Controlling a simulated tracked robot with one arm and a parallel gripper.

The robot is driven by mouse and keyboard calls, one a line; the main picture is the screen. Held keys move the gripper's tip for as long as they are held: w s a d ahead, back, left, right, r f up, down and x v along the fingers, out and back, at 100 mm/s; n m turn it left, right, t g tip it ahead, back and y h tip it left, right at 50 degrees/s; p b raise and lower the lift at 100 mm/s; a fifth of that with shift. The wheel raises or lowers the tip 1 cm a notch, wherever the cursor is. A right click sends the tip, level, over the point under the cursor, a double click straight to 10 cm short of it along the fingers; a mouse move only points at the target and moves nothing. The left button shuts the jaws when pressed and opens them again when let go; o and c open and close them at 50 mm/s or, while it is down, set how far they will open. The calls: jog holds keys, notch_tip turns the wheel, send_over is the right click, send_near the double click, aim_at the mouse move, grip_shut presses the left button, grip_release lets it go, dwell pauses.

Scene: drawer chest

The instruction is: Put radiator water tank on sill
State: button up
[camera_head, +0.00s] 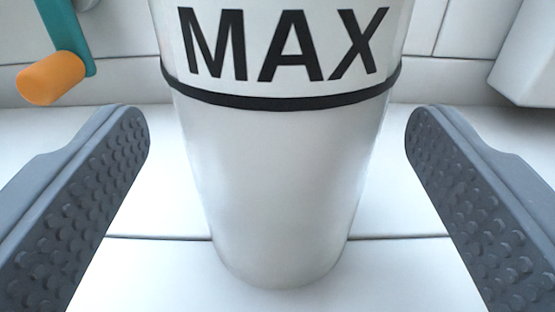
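A white tapered container (275,170), which looks like the water tank, stands upright in the middle of the view. It has black "MAX" lettering and a black ring line around it. Its top is cut off by the upper edge of the picture. My gripper (277,135) is open, with one grey dimpled finger on each side of the container. Clear gaps show between the container and both fingers. I cannot make out a sill as such; the container stands on a white tiled surface (400,270).
A teal crank with an orange handle (52,78) is at the upper left, behind the left finger. A white block-shaped object (528,55) is at the upper right. White panels with seams form the background.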

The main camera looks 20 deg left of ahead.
jog(key=shift+r, duration=0.1)
jog(key=shift+s+d, duration=0.2)
jog(key=shift+s, duration=0.35)
jog(key=b+v, duration=0.6)
jog(key=v, duration=0.4)
jog(key=shift+s, duration=0.4)
jog(key=shift+d, duration=0.1)
jog(key=shift+r, duration=0.1)
